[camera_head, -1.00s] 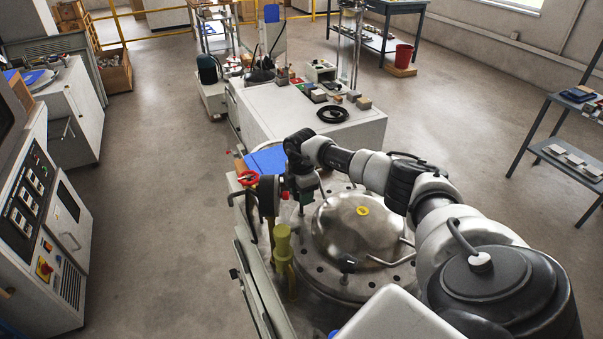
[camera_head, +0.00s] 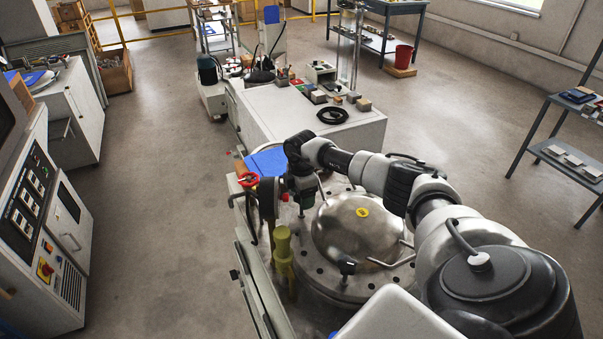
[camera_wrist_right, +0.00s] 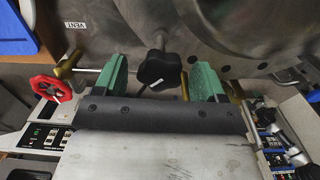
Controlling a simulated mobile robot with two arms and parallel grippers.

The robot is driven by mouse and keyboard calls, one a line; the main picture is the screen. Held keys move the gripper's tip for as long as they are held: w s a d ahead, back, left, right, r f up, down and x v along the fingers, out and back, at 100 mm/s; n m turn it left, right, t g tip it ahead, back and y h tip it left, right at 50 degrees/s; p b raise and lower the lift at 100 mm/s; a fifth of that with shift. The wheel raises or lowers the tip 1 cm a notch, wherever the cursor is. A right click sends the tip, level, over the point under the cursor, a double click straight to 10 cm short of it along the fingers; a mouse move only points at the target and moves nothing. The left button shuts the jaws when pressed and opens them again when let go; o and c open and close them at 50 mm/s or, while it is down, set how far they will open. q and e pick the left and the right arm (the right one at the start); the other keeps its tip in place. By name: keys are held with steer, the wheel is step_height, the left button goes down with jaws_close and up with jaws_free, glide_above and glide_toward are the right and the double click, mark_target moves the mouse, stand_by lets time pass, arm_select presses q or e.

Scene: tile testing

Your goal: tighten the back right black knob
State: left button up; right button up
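A black lobed knob (camera_wrist_right: 160,69) on a metal stem shows in the right wrist view, in front of the metal vessel. My right gripper (camera_wrist_right: 160,78) is open, with one green finger on each side of the knob and a visible gap to both. In the head view my right gripper (camera_head: 304,200) is at the far left part of the round vessel (camera_head: 357,228), and the knob between its fingers is hidden there. Another black knob (camera_head: 347,267) stands at the near side of the vessel. My left gripper is in neither view.
A red handwheel (camera_head: 248,180) is left of the right gripper and also shows in the right wrist view (camera_wrist_right: 52,88). A yellow-green fitting (camera_head: 283,250) stands at the vessel's left. A white bench (camera_head: 300,120) with small blocks is behind. A control cabinet (camera_head: 40,215) is at left.

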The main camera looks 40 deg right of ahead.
step_height(320, 180, up, 11)
steer(key=b, duration=0.1)
steer(key=shift+b, duration=0.35)
steer(key=shift+f, duration=0.1)
stand_by(0.5)
